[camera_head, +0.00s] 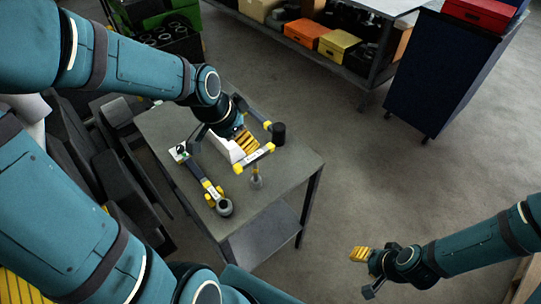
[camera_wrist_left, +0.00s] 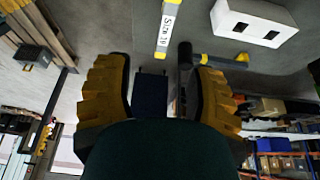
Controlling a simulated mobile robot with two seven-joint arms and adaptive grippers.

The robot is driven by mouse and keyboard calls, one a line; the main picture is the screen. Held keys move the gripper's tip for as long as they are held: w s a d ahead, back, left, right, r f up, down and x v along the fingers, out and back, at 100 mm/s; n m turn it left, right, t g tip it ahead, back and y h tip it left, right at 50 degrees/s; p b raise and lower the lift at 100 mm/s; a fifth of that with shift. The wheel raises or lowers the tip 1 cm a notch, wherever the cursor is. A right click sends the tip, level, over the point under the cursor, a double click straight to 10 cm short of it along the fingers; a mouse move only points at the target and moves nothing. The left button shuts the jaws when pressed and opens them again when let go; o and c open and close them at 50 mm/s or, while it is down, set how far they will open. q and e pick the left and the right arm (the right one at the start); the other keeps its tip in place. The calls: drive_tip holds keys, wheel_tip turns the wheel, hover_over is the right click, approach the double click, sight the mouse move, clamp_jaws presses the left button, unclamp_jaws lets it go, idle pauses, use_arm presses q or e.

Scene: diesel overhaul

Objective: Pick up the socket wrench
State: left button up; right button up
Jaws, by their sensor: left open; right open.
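Several long tools with yellow bands and white size labels lie on the grey table (camera_head: 165,125); I cannot tell for sure which is the socket wrench. One handled tool (camera_head: 213,192) ends in a round grey head at the table's front. A labelled bar with yellow ends (camera_head: 256,157) lies just right of my left gripper (camera_head: 243,143). Another has a black cylindrical end (camera_head: 278,133). My left gripper is open above the table, its fingers apart in the left wrist view (camera_wrist_left: 160,78), with a labelled bar (camera_wrist_left: 168,28) beyond them. My right gripper (camera_head: 365,269) is open and empty over the floor.
A white block (camera_head: 222,148) sits on the table beside my left gripper; it also shows in the wrist view (camera_wrist_left: 255,20). A shelf with orange (camera_head: 306,32) and yellow (camera_head: 338,44) boxes and a dark blue cabinet (camera_head: 440,70) stand behind. The floor between is clear.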

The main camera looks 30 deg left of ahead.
sight(252, 157)
use_arm(q)
drive_tip(key=b+x, duration=0.1)
drive_tip(key=x, duration=0.7)
drive_tip(key=shift+f+b, duration=0.15)
drive_tip(key=shift+b, duration=0.2)
drive_tip(key=f, duration=0.2)
drive_tip(key=w+f, duration=0.1)
drive_tip(key=f, duration=0.1)
drive_tip(key=shift+a+f+b, duration=0.1)
drive_tip(key=shift+a+b, duration=0.15)
drive_tip(key=shift+b, duration=0.15)
drive_tip(key=shift+w+d+f, duration=0.1)
drive_tip(key=shift+w+f, duration=0.15)
drive_tip(key=shift+f, duration=0.25)
drive_tip(key=shift+r, duration=0.1)
clamp_jaws()
